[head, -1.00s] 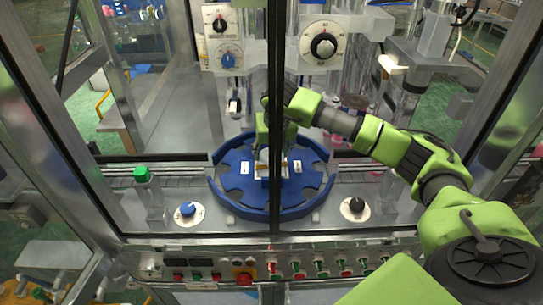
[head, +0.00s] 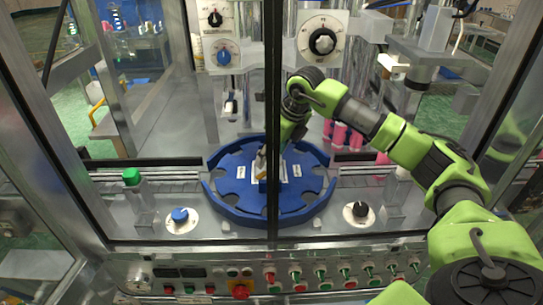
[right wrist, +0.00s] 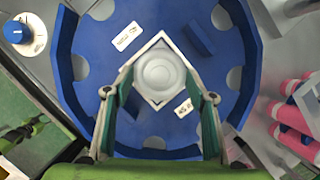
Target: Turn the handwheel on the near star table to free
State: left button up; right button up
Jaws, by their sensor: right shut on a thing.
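The near star table (head: 222,190) is a blue disc with round notches in its rim, and it also fills most of the right wrist view (right wrist: 95,110). At its middle is a pale, diamond-shaped handwheel with a round raised centre (right wrist: 162,75). My right gripper (right wrist: 160,88) reaches down to it, shut on the handwheel with one finger on each side. Two white labels, one at upper left (right wrist: 127,37) and one at lower right (right wrist: 183,109), lie beside it; their text is too small to read. A dark blue bar (right wrist: 198,40) is at its upper right. My left gripper is not in view.
A vertical frame post (head: 272,110) partly hides the table and gripper. A blue knob (head: 180,215) and a black knob (head: 359,210) flank the table. Pink cans (right wrist: 298,115) stand to the right. A button panel (head: 240,280) runs along the front.

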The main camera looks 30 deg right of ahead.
dwell(0.4)
jog(key=o, duration=1.1)
jog(key=shift+r, duration=0.1)
jog(key=v, duration=1.2)
jog(key=shift+d, duration=0.1)
